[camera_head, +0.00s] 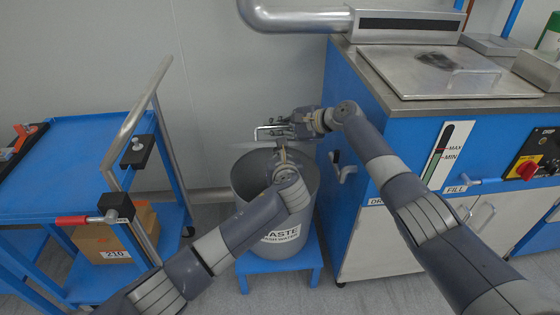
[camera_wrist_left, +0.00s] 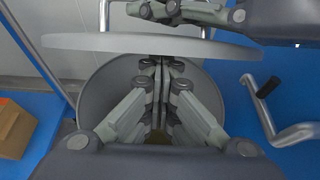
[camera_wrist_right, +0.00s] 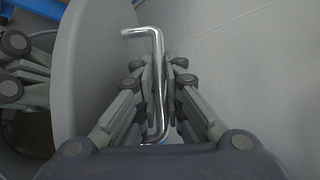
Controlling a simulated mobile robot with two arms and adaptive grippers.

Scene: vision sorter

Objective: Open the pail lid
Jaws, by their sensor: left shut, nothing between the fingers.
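The grey pail (camera_head: 262,241), labelled as waste water, stands open on a blue stool. Its grey round lid (camera_wrist_left: 85,42) shows almost edge-on at the far rim, standing roughly upright. The lid's face also shows in the right wrist view (camera_wrist_right: 88,75). My right gripper (camera_wrist_right: 159,75) is shut on the lid's metal bar handle (camera_wrist_right: 148,31), on the side away from the opening. My left gripper (camera_wrist_left: 161,68) is shut and empty over the pail's opening, beside the lid's other face. In the head view, my left gripper (camera_head: 281,150) hides part of the opening.
A blue cart (camera_head: 75,150) with a rail stands left, with a cardboard box (camera_head: 110,235) on its lower shelf. A blue machine cabinet (camera_head: 352,140) with a drain lever (camera_head: 345,172) stands close on the right. A wall and pipe lie behind.

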